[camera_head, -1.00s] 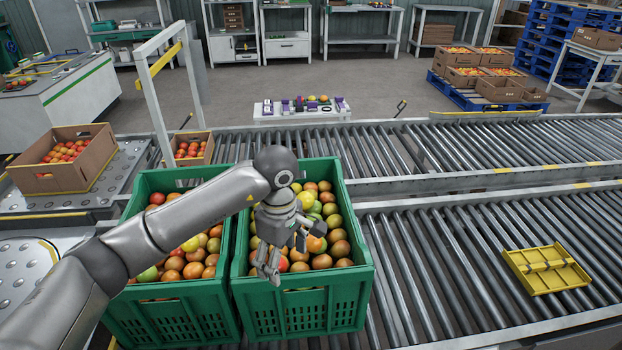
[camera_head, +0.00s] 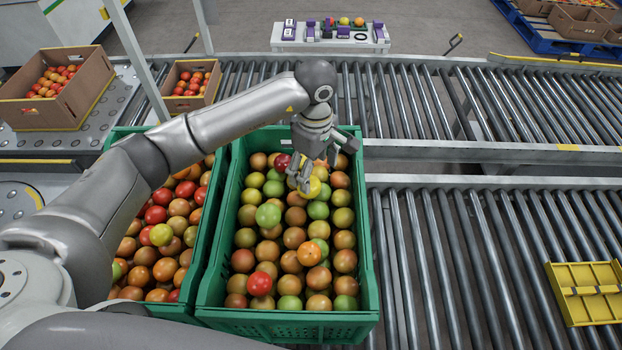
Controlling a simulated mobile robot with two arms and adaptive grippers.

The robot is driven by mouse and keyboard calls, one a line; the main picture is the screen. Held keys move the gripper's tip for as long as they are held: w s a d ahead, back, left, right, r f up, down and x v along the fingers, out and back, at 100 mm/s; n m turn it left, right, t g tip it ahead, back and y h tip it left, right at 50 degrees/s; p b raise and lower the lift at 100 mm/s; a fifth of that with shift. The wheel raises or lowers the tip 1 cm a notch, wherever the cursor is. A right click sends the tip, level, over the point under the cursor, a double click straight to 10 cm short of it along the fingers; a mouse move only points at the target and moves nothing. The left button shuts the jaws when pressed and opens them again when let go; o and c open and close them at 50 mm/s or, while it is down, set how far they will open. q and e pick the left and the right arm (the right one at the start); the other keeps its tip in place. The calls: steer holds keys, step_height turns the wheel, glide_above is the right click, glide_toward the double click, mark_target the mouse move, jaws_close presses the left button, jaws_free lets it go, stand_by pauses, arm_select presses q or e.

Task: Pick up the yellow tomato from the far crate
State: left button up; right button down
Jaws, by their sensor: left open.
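Two green crates full of mixed tomatoes stand side by side: the left crate (camera_head: 207,240) and the right crate (camera_head: 285,325). A yellow tomato (camera_head: 313,189) lies near the back of the right crate, partly hidden by my gripper. Another yellowish tomato (camera_head: 161,235) is in the left crate. My left gripper (camera_head: 322,172) is open, pointing down over the back part of the right crate, with its fingers close to the yellow tomato. I cannot tell whether they touch it. My left forearm hides part of the left crate. My right gripper is not in view.
Roller conveyors (camera_head: 480,250) run behind and to the right of the crates. A yellow tray (camera_head: 588,292) lies on the right rollers. Cardboard boxes of red tomatoes (camera_head: 50,113) stand at the back left. A white stand (camera_head: 330,44) with small items is behind the conveyor.

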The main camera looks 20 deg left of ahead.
mark_target(316, 185)
arm_select(q)
steer(key=shift+s+f, duration=0.1)
steer(key=shift+f, duration=0.8)
steer(key=f, duration=0.2)
steer(key=f+p, duration=0.1)
steer(key=f, duration=0.1)
steer(key=shift+a+f, duration=0.1)
steer(key=shift+a, duration=0.3)
steer(key=shift+f, duration=0.65)
steer(key=c, duration=0.8)
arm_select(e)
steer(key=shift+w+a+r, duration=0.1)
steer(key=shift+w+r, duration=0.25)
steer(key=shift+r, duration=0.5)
